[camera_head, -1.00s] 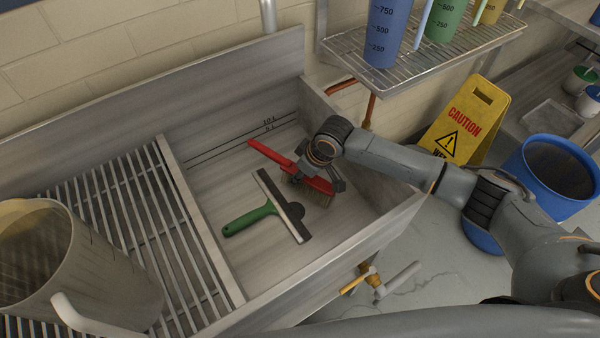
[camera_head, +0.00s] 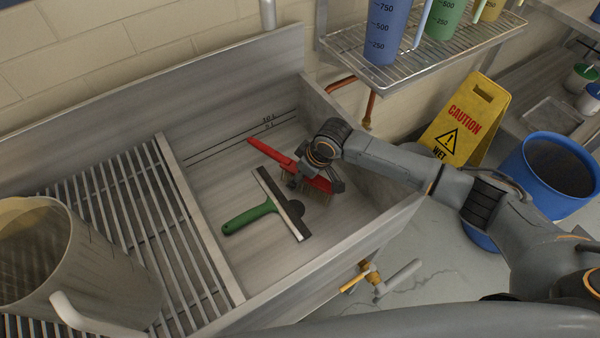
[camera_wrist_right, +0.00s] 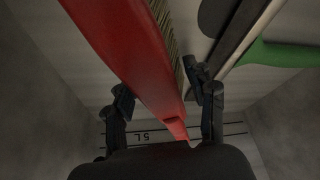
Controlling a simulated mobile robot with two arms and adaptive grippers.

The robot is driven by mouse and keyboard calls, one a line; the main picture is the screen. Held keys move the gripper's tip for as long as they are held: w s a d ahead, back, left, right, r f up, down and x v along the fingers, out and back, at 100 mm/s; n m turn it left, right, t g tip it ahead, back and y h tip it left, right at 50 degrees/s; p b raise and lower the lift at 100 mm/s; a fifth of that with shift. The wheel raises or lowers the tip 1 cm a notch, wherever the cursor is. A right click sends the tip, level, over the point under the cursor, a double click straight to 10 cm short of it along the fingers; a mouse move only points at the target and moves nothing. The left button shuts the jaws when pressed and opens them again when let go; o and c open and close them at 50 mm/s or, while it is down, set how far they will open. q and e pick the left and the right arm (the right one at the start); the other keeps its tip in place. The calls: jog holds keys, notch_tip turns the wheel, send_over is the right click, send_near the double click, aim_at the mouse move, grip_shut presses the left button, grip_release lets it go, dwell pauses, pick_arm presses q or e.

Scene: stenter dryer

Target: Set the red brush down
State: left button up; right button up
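The red brush (camera_head: 270,151) is low in the sink basin, its handle toward the upper left and its bristles down. My right gripper (camera_head: 314,184) is over its head end and partly hides it. In the right wrist view, the brush (camera_wrist_right: 135,60) runs between the two fingers of my right gripper (camera_wrist_right: 163,95). The fingers stand apart on either side, with narrow gaps to the brush, so the gripper looks open. Whether the bristles fully rest on the basin floor is hard to tell. My left gripper is not in view.
A green-handled squeegee (camera_head: 282,203) lies on the basin floor close beside the brush. The basin's front wall (camera_head: 340,250) and a slatted rack (camera_head: 150,230) with a large jug (camera_head: 110,275) border it. A wire shelf (camera_head: 430,60) hangs at upper right.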

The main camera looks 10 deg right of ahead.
jog(key=shift+r, duration=0.1)
jog(key=shift+r, duration=0.55)
jog(key=v, duration=1.2)
jog(key=shift+r+p, duration=0.15)
jog(key=shift+p, duration=0.25)
